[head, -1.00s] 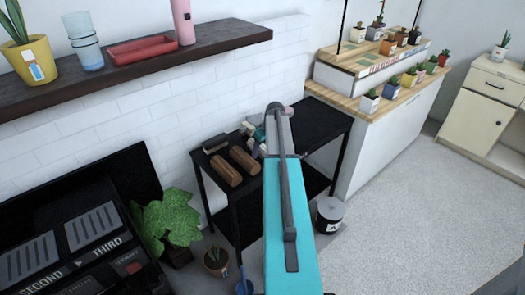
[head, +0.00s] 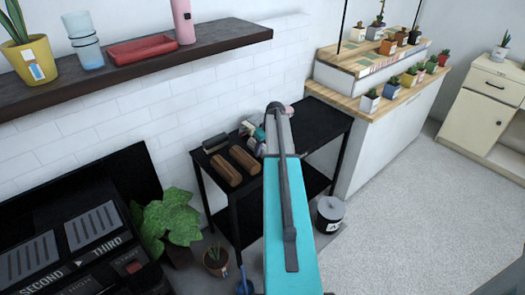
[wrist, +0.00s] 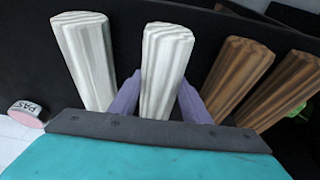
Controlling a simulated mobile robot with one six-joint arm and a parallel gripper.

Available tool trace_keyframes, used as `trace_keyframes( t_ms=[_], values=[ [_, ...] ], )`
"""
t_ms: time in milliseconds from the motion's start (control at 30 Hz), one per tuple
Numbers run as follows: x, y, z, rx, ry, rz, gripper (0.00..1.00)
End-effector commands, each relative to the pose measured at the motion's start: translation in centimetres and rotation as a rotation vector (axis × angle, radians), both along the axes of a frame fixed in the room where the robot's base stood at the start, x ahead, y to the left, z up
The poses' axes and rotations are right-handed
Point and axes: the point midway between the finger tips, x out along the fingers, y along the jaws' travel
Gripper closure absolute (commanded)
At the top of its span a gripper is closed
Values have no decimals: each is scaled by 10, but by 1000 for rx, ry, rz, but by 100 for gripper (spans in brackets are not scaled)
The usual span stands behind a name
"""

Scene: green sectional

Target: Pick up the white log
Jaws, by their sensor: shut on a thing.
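In the wrist view, two white fluted logs lie against a dark surface. The middle white log (wrist: 166,55) is between the two purple fingers of my gripper (wrist: 161,92), which is shut on it. The other white log (wrist: 84,55) is to its left, outside the fingers. Two brown logs, one nearer (wrist: 236,75) and one farther right (wrist: 283,92), are to the right of the gripper. In the head view, my arm reaches over the black table (head: 318,120) and hides the gripper's fingers and most of what they hold.
In the head view, the brown logs (head: 222,172) lie left of my arm, with a dark brush-like object (head: 215,143) behind them. A wooden shelf (head: 130,65) hangs above at left. The table's right part looks clear.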

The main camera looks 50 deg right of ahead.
Motion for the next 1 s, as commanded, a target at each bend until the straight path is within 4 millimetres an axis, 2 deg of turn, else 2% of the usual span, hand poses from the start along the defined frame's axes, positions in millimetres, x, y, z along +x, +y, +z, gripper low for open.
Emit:
trace_keyframes(
  t_ms=[167,367,1000],
  values=[
    [0,0,2,0,-1,0,88],
    [1,-1,14,-2,-3,-1,88],
    [0,-1,92,-2,-2,-2,88]
  ],
)
